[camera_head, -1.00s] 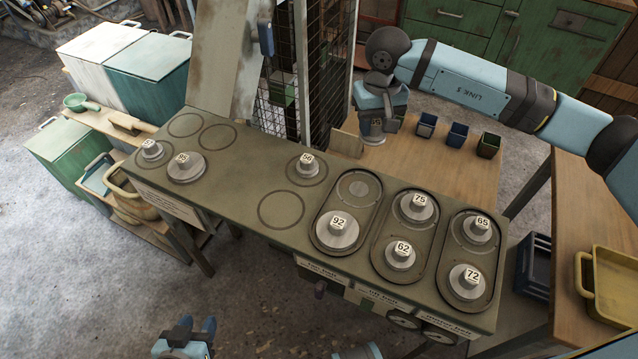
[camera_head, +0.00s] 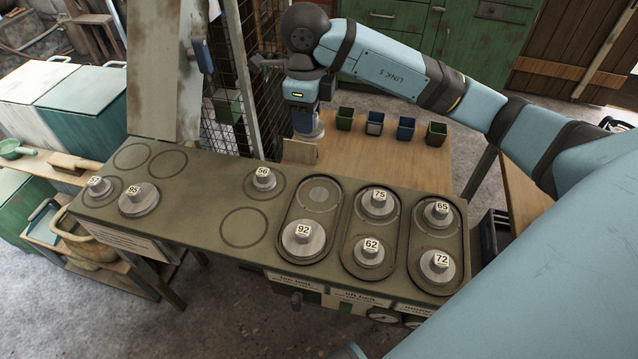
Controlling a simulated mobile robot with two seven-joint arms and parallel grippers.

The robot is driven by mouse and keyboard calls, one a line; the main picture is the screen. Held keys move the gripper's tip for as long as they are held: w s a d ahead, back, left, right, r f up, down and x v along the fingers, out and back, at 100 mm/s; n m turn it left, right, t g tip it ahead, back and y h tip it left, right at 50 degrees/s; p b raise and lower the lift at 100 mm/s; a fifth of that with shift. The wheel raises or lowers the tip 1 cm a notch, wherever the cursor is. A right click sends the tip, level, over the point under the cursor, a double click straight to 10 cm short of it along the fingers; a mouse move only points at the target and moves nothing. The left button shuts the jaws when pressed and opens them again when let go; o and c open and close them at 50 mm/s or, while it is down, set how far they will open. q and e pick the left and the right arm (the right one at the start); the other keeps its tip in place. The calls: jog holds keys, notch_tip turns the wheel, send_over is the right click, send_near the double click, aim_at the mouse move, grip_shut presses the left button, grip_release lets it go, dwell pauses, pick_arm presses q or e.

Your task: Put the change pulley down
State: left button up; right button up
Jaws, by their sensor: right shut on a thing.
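My right gripper (camera_head: 308,128) points down over the wooden table behind the bench, near its left end. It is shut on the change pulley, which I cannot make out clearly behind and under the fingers. On the bench (camera_head: 215,185), the left oval tray (camera_head: 292,252) holds pulley 92 (camera_head: 303,238) at its near end; its far end has no numbered pulley. The other two trays hold pulleys 75 (camera_head: 379,202), 62 (camera_head: 370,251), 65 (camera_head: 438,213) and 72 (camera_head: 440,264). My left gripper is out of view.
Pulleys 56 (camera_head: 263,179), 95 (camera_head: 138,199) and 57 (camera_head: 101,187) stand on the bench's left part, among empty marked circles. Several small bins (camera_head: 375,123) stand on the wooden table (camera_head: 430,165). A mesh guard (camera_head: 236,100) rises left of my right gripper.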

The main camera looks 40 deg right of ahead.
jog(key=m, duration=0.2)
jog(key=s+d+m, duration=0.1)
jog(key=r+m, duration=0.1)
jog(key=m, duration=0.1)
jog(key=shift+s+d+m, duration=0.2)
jog(key=shift+m, duration=0.1)
notch_tip(320, 180, down, 16)
jog(key=shift+r+b, duration=0.15)
jog(key=shift+b, duration=0.85)
notch_tip(320, 180, down, 4)
jog(key=shift+f, duration=0.15)
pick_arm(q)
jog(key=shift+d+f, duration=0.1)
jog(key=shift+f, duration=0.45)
pick_arm(e)
jog(key=shift+f+b, duration=0.1)
jog(key=shift+b, duration=0.25)
jog(key=o, duration=1)
jog(key=shift+c, duration=0.2)
